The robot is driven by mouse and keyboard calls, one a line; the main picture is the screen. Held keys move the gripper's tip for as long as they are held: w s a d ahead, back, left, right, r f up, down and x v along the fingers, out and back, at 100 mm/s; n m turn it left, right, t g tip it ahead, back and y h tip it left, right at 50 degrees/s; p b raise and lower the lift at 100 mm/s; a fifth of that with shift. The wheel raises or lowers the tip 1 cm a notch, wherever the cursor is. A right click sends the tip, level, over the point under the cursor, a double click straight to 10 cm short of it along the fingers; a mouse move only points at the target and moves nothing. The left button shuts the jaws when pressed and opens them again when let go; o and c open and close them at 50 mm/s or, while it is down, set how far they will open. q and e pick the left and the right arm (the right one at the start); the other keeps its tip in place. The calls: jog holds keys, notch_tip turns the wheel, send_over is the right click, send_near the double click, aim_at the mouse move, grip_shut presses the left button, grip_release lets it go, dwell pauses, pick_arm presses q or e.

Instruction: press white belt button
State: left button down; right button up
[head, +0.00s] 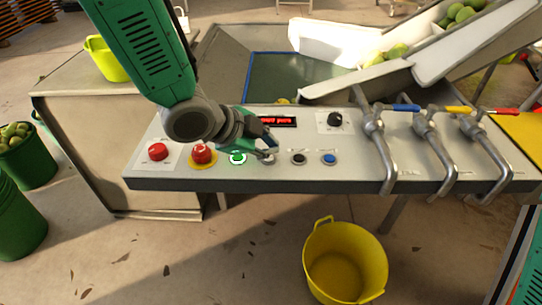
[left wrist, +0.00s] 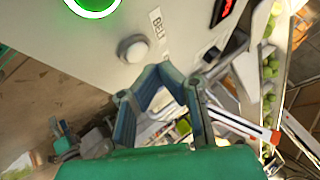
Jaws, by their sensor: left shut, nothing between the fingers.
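The white belt button (left wrist: 132,48) shows in the left wrist view as a round pale knob in a grey ring, beside a "BELT" label. In the head view the white button (head: 268,159) is mostly covered by my left gripper (head: 269,148). My left gripper is shut and empty. In the left wrist view its fingertips (left wrist: 157,70) meet just below and right of the button. They look close to it, but I cannot tell whether they touch. My right gripper is in neither view.
A lit green button (head: 238,158) is left of the white one, a black button (head: 299,159) and a blue button (head: 329,159) right. Levers (head: 376,140) stand right. A yellow bucket (head: 345,262) is below the panel.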

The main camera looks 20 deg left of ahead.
pick_arm(q)
jog(key=shift+a+f, duration=0.5)
jog(key=shift+a, duration=0.2)
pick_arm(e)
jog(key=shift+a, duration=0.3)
pick_arm(q)
jog(key=shift+d, duration=0.35)
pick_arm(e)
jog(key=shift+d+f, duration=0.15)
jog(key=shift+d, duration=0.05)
